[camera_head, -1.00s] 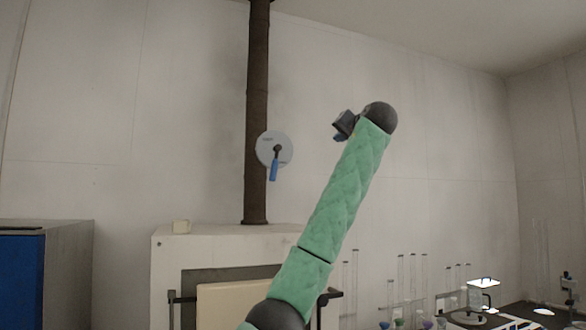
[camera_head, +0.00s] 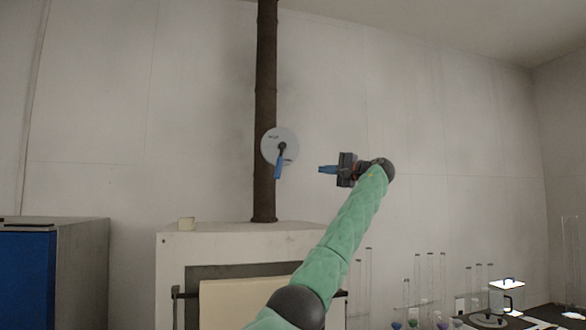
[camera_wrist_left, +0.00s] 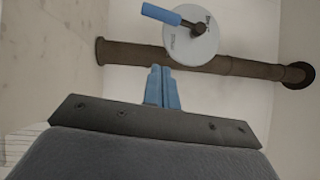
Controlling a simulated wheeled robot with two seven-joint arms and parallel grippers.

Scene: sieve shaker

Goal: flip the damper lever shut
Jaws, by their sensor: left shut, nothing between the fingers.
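The damper lever (camera_head: 279,164) has a blue handle hanging down from a dark pivot, slightly tilted. It is mounted on a round pale plate (camera_head: 271,143) on the dark vertical flue pipe (camera_head: 265,60). In the left wrist view the lever (camera_wrist_left: 161,14) and plate (camera_wrist_left: 195,45) lie beyond the fingertips, with the pipe (camera_wrist_left: 125,53) running across. My left gripper (camera_head: 322,169) is to the right of the lever, apart from it, with its blue fingers pointing left. In the left wrist view its fingers (camera_wrist_left: 161,70) are together and empty. My right gripper is not in view.
A white furnace (camera_head: 230,238) with a cream front panel (camera_head: 245,303) stands below the pipe. A blue cabinet (camera_head: 28,270) is at the left. Glass tubes (camera_head: 430,285) stand at the lower right. The wall around the lever is clear.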

